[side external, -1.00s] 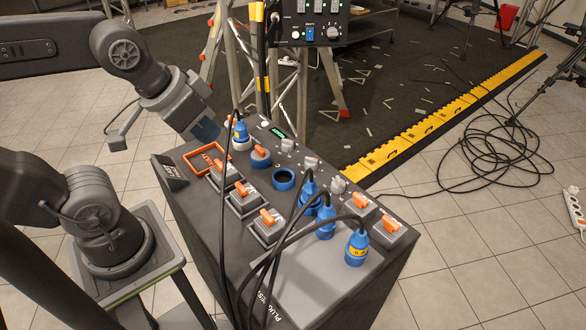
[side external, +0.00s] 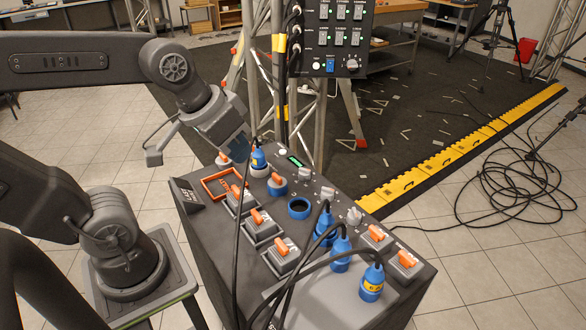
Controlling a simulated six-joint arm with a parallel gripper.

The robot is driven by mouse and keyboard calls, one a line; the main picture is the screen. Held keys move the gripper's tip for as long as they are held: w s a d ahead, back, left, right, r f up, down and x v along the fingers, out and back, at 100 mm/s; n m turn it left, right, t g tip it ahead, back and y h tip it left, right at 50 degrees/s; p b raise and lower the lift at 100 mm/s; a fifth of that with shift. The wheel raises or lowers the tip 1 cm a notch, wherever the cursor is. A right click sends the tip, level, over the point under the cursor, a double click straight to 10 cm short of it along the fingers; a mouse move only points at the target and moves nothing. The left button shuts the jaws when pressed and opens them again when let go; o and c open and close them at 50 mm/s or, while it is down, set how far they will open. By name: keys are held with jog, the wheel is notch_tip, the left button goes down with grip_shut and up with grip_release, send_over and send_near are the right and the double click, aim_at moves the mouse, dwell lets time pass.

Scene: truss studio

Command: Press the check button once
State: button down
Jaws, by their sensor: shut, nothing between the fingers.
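My gripper (side external: 238,150) is shut and hangs over the far left part of the grey console (side external: 195,225), pointing down and to the right. Its fingertips are hard to make out against the blue plug behind them. A small pale round button (side external: 281,152) sits at the console's far edge, beside a small green-lit display (side external: 295,161). It is a little right of my gripper, with a visible gap in the picture. I cannot read a label that marks it as the check button.
Blue plugs (side external: 371,283) with black cables stand in the console, and cables arch over its front. Orange-handled switches (side external: 284,247) and an empty blue socket (side external: 299,208) fill the top. A black panel (side external: 335,35) hangs on the truss behind.

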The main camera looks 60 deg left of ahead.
jog(key=w+a+n+h, duration=0.25)
jog(key=w+n, duration=0.25)
jog(key=w, duration=0.6)
jog(key=n+t, duration=0.3)
jog(key=n, duration=1.3)
send_over(282, 152)
notch_tip(282, 152, down, 19)
jog(key=shift+w+f+h, duration=0.1)
jog(key=shift+h, duration=0.35)
jog(key=shift+f, duration=0.1)
jog(key=shift+f, duration=4.3)
jog(key=shift+f, duration=0.4)
